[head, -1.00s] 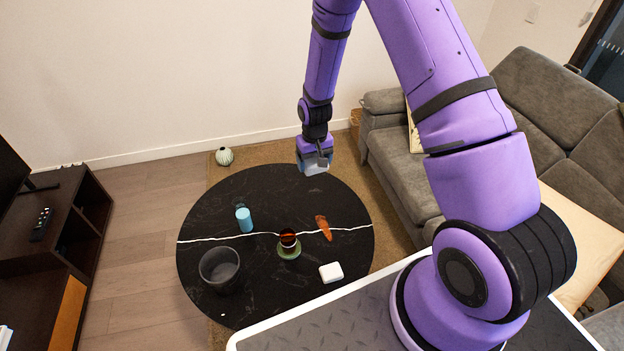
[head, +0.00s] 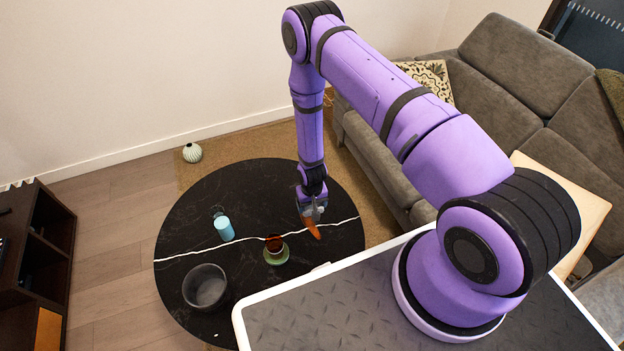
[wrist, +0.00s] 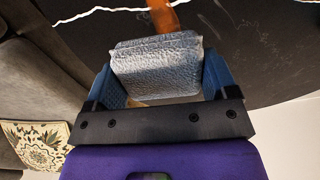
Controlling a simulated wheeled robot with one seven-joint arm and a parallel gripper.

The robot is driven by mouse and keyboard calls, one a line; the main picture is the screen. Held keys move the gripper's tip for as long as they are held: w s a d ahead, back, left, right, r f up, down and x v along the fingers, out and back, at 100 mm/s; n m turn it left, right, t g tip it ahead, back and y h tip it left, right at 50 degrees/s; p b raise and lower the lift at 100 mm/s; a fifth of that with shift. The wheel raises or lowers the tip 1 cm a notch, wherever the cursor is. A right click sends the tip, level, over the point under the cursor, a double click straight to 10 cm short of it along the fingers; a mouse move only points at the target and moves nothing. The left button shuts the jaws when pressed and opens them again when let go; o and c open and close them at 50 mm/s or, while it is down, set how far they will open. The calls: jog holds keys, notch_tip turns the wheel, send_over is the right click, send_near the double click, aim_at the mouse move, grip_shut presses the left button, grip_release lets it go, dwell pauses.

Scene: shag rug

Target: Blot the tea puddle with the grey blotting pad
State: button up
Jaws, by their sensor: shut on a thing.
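My gripper (head: 310,212) is low over the right part of the black round table (head: 180,225). In the wrist view its blue fingers are shut on the grey blotting pad (wrist: 158,70), a textured block. The orange-brown tea puddle (head: 313,229) lies on the table just in front of the gripper. In the wrist view the puddle (wrist: 162,16) shows past the pad's far edge and is partly hidden by it. I cannot tell whether the pad touches the table or the puddle.
An amber cup on a green saucer (head: 277,259) stands left of the puddle. A blue cylinder (head: 224,229) and a dark bowl (head: 205,286) are further left. A white object (head: 320,268) is mostly hidden by my base. A grey sofa (head: 375,150) borders the right.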

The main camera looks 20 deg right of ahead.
send_near(313, 233)
jog(key=shift+w+d+f, duration=0.1)
jog(key=shift+f, duration=2.8)
jog(key=shift+f, duration=0.6)
jog(key=shift+r, duration=3.5)
jog(key=shift+w, duration=0.1)
